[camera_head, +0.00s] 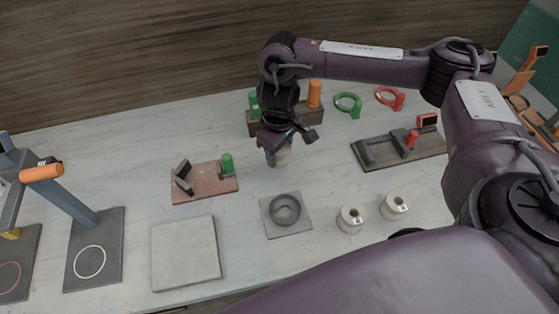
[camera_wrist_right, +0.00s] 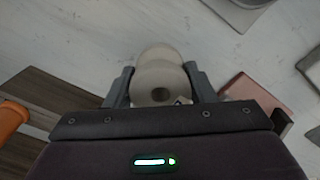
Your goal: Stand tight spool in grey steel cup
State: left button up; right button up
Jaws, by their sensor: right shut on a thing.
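My right gripper (camera_head: 277,152) is shut on a pale spool (camera_head: 284,156) and holds it over the middle of the table. In the right wrist view the spool (camera_wrist_right: 158,66) sits between the two fingers of the right gripper (camera_wrist_right: 158,86), its end with the dark centre hole facing the camera. The grey steel cup (camera_head: 285,223) is a round open ring on a square grey plate (camera_head: 299,230), in front of and apart from the held spool. Two more pale spools (camera_head: 351,219) (camera_head: 396,206) stand on the table right of the cup. My left gripper is not in view.
A pinkish board (camera_head: 205,194) with a green-handled fixture lies left of the gripper. A bare grey slab (camera_head: 185,252) is at front left. A dark board with a red-handled clamp (camera_head: 385,155) lies right. A block with green and orange handles (camera_head: 314,95) stands behind.

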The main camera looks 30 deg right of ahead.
aim_at(280, 160)
notch_tip(280, 160, down, 3)
jog(key=shift+s+r+b, duration=0.1)
jog(key=shift+b, duration=0.4)
jog(key=shift+f, duration=0.35)
jog(key=shift+f, duration=0.15)
jog(key=o, duration=1.1)
